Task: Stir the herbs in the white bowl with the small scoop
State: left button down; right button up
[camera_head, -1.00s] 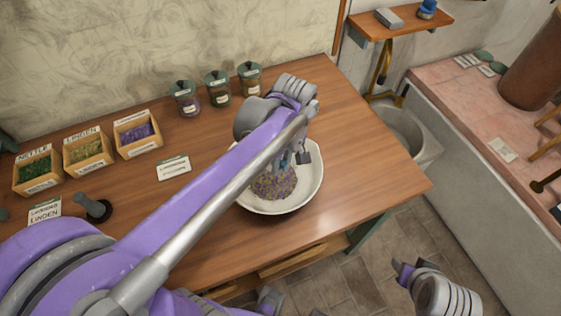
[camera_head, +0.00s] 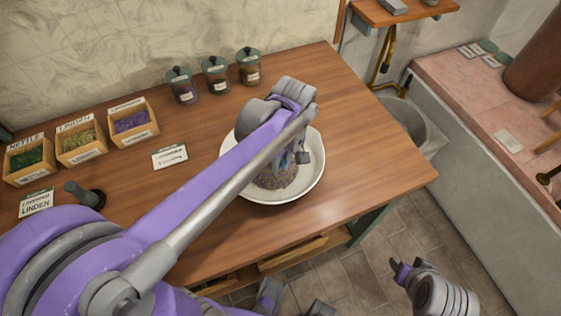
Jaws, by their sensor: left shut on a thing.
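The white bowl (camera_head: 312,186) stands on the wooden table near its right front part. A mound of mixed herbs (camera_head: 276,178) lies in it. My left arm reaches across from the lower left, and my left gripper (camera_head: 298,158) points down over the bowl, close to the herbs. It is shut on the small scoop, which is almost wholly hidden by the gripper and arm. I cannot see whether the scoop's tip is in the herbs. My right gripper (camera_head: 400,270) is low at the right, off the table's edge; its jaws are unclear.
Three lidded jars (camera_head: 215,77) stand at the back of the table. Wooden boxes of herbs (camera_head: 80,141) and a label card (camera_head: 170,157) are at the left. A dark pestle-like object (camera_head: 84,195) stands partly behind my arm. The table's right end is clear.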

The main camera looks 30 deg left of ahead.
aim_at(285, 163)
pick_arm(q)
jog(key=shift+f, duration=0.25)
dwell(0.5)
jog(key=c, duration=0.7)
grip_release()
jog(key=shift+o, duration=0.2)
jog(key=o, duration=0.3)
jog(key=shift+o, duration=0.2)
jog(key=shift+s+d+r+p, duration=0.1)
jog(key=shift+d+r+p, duration=0.25)
jog(key=shift+r, duration=0.3)
jog(key=shift+s+d+r+p, duration=0.1)
jog(key=shift+d+r+p, duration=0.05)
jog(key=shift+r+p, duration=0.4)
jog(key=shift+s+d+r+p, duration=0.1)
jog(key=shift+d+r+p, duration=0.2)
jog(key=shift+r, duration=0.4)
